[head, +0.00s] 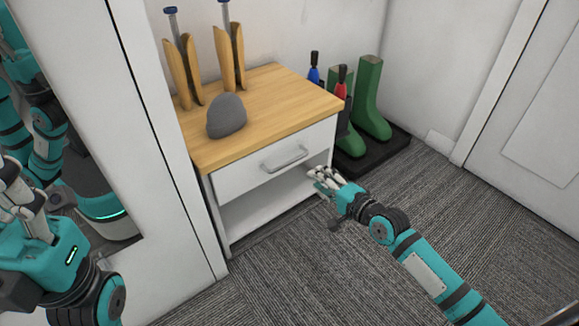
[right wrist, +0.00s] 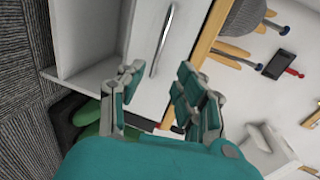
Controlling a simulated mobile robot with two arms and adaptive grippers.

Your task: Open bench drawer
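The white bench drawer (head: 245,177) sits under a wooden top, and its front looks flush, so it appears shut. Its grey bar handle (head: 285,158) runs across the front, and the handle also shows ahead in the right wrist view (right wrist: 162,42). My right gripper (head: 323,180) is just right of and below the handle, apart from it. In the right wrist view its fingers (right wrist: 150,100) are spread with nothing between them. My left gripper (head: 28,212) is at the lower left, far from the drawer, and its finger opening is unclear.
A grey beanie-like object (head: 227,117) and wooden shoe trees (head: 184,72) stand on the wooden top (head: 285,95). Green boots (head: 371,100) stand on a dark tray (head: 385,150) right of the bench. A mirror panel is at left. Carpet in front is clear.

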